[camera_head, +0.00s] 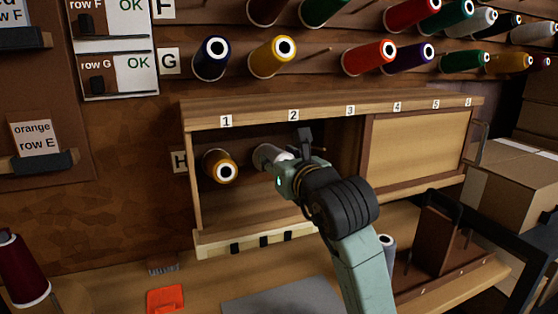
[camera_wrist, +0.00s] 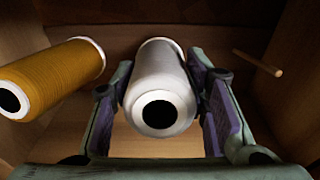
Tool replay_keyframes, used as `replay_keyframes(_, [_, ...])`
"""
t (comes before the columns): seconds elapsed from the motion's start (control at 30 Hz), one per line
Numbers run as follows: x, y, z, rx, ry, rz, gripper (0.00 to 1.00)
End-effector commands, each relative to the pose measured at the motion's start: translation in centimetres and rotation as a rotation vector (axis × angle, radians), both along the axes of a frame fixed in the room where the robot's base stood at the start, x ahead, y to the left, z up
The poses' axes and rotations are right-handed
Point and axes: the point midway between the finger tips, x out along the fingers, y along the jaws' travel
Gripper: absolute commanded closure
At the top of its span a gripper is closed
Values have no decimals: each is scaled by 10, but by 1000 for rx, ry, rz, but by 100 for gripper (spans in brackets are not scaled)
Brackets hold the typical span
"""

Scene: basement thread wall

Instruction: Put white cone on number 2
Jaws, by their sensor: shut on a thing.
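The white cone (camera_wrist: 160,85) lies between the two fingers of my gripper (camera_wrist: 163,100) in the wrist view, its hollow end facing the camera. My gripper is shut on it, with purple pads at both sides. In the head view the white cone (camera_head: 268,156) is inside the row H cabinet, below the number 2 label (camera_head: 293,115), partly hidden by my gripper (camera_head: 285,165). Whether a peg is inside the cone cannot be seen.
A gold cone (camera_head: 220,167) sits under number 1, close left of the white cone. A bare peg (camera_wrist: 258,63) sticks out to the right. The cabinet (camera_head: 195,215) has a sliding panel (camera_head: 420,145) covering its right part. A grey cone (camera_head: 387,250) stands below.

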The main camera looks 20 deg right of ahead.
Motion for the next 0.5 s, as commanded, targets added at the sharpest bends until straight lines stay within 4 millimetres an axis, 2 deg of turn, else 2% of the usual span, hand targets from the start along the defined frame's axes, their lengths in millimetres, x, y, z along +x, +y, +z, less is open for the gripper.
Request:
replay_keyframes(0.17, [0, 0, 0, 0, 1, -1, 96])
replay_keyframes(0.2, [0, 0, 0, 0, 1, -1, 57])
replay_keyframes(0.5, [0, 0, 0, 0, 1, -1, 37])
